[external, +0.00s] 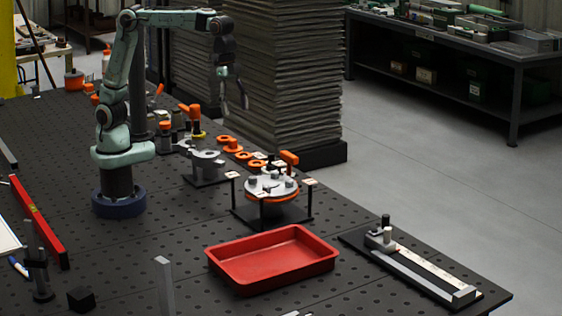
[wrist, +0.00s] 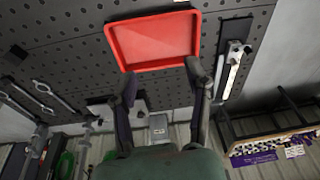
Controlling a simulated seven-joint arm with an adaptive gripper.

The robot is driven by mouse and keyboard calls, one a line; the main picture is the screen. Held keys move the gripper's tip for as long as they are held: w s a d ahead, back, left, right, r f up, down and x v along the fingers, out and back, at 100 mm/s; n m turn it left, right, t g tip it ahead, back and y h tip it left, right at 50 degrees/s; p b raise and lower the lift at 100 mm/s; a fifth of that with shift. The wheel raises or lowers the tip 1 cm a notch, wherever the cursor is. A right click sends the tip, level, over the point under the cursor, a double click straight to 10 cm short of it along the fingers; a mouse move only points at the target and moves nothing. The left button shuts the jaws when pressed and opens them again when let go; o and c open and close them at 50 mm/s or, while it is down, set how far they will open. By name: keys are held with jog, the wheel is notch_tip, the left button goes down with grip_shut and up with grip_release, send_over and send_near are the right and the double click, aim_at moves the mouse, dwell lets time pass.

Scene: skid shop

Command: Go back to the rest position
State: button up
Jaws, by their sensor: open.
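My gripper (external: 235,103) hangs in the air above the table, fingers pointing down, well clear of everything on it. It is open and empty. In the wrist view my gripper (wrist: 160,82) shows two dark fingers spread apart with nothing between them. My arm rises from its round base on the left of the table and reaches to the right at the top.
A red tray (external: 272,258) sits empty at the table's front; it also shows in the wrist view (wrist: 155,42). A round fixture (external: 270,187) with orange parts stands behind it. A rail device (external: 410,265) lies at right. A tall grey stack (external: 285,80) stands behind the gripper.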

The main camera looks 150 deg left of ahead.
jog(key=s+d+m+h, duration=0.1)
jog(key=s+d, duration=0.4)
jog(key=d, duration=0.5)
jog(key=s+d+m, duration=0.2)
jog(key=s+d, duration=0.4)
jog(key=d, duration=0.3)
jog(key=s+f+n+g+y, duration=0.1)
jog(key=s+f+n+g, duration=0.1)
jog(key=s+f, duration=0.7)
jog(key=shift+s+d+n+g, duration=0.2)
jog(key=shift+s+n+g, duration=0.25)
jog(key=shift+s, duration=0.35)
